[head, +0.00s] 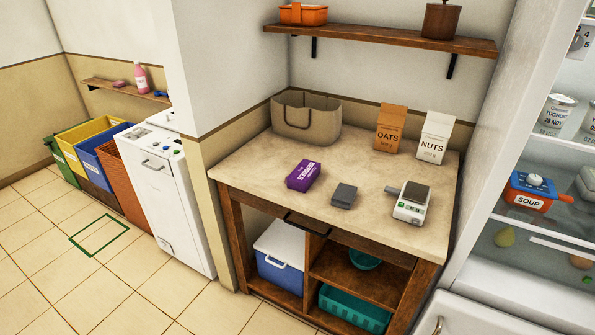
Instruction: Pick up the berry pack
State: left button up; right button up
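A purple pack (304,175) with white lettering, which looks like the berry pack, lies on the beige counter top (260,187), left of its middle. Its lettering is turned and too small to read surely. A small dark grey block (344,195) lies to its right, apart from it. Neither of my grippers is in view.
A beige basket (322,118), an oats bag (389,131) and a nuts bag (435,140) stand at the counter's back. A scale (411,204) stands at the right. An open fridge (545,155) is beyond. The counter around the purple pack is clear.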

aim_at(304, 176)
jog(key=i+j, duration=0.35)
jog(key=i+j+z, duration=0.1)
jog(key=i+j, duration=0.25)
jog(key=j, duration=0.15)
